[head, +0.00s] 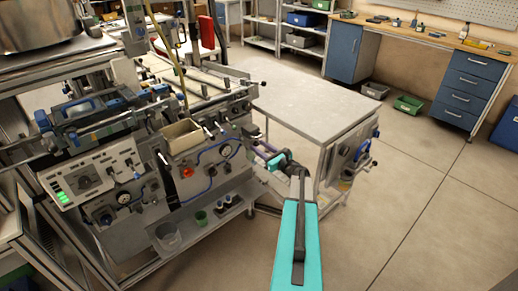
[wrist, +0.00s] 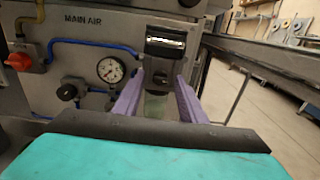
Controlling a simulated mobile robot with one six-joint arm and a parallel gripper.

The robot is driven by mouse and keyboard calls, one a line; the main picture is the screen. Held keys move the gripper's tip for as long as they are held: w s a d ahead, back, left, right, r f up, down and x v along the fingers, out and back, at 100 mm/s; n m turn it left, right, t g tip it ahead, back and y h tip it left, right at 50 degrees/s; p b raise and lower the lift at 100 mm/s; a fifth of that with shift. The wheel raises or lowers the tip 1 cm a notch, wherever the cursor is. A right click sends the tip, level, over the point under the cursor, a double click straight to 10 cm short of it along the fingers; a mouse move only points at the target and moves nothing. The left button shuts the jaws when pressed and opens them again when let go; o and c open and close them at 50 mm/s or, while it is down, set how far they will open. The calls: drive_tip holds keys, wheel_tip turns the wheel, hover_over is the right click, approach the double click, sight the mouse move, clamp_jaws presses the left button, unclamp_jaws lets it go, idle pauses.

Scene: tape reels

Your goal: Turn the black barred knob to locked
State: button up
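The wrist view shows a black fitting (wrist: 164,46) with a bright silver bar across it, on the right of a grey panel; it appears to be the barred knob, but I cannot read its setting. My gripper (wrist: 157,80) has its two purple fingers apart, one on each side below this fitting. The fitting's dark lower part shows between the fingertips; I cannot tell whether they touch it. In the head view my gripper (head: 262,149) is at the right end of the machine's front, and the knob is too small to make out.
The panel is marked MAIN AIR and carries a pressure gauge (wrist: 110,70), a blue hose (wrist: 88,47), a round black knob (wrist: 67,92) and an orange-red handle (wrist: 19,62). A grey-topped table (head: 310,98) stands close right of my gripper. Open floor (head: 425,190) lies further right.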

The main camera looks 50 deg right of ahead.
clamp_jaws()
drive_tip(key=shift+a, duration=0.1)
